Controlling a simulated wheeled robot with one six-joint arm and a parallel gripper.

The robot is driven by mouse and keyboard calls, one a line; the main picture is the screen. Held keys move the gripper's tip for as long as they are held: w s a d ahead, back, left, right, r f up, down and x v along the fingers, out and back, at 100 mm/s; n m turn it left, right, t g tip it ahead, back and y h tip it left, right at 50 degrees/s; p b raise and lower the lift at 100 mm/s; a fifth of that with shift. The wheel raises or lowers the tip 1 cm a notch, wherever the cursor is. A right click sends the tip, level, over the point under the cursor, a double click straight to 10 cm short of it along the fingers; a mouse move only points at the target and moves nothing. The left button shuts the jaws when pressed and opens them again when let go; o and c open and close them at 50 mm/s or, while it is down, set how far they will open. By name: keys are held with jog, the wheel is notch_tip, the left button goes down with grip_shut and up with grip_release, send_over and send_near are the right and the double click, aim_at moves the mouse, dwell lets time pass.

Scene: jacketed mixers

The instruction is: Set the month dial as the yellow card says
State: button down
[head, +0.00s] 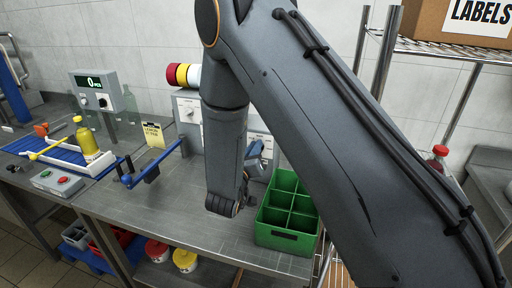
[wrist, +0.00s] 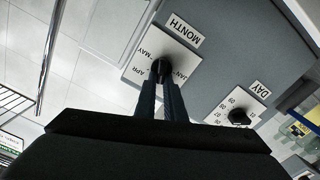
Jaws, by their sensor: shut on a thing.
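The month dial (wrist: 142,72) shows in the wrist view as a white plate under a MONTH label, with a black knob (wrist: 159,66) in its middle. The words JAN, APR and MAY can be read on the plate; the other marks are covered. My gripper (wrist: 161,80) is shut on the black knob. The knob's pointer is hidden, so I cannot tell its setting. The yellow card (head: 153,134) stands at the left of the bench in the head view; its writing is too small to read surely. In the head view my arm hides most of the dial panel.
A day dial (wrist: 238,116) sits beside the month dial on the same grey panel. A green divided crate (head: 287,238) stands on the bench close to my arm. The bench's middle is clear.

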jog(key=n, duration=0.4)
jog(key=shift+w+a+f+n+p, duration=0.15)
jog(key=shift+a+n+p, duration=0.1)
jog(key=shift+n+p, duration=0.15)
dwell(0.4)
jog(key=c, duration=1.8)
grip_release()
jog(key=shift+c, duration=0.2)
jog(key=b+v, duration=0.2)
jog(key=v, duration=0.6)
jog(key=shift+b, duration=0.3)
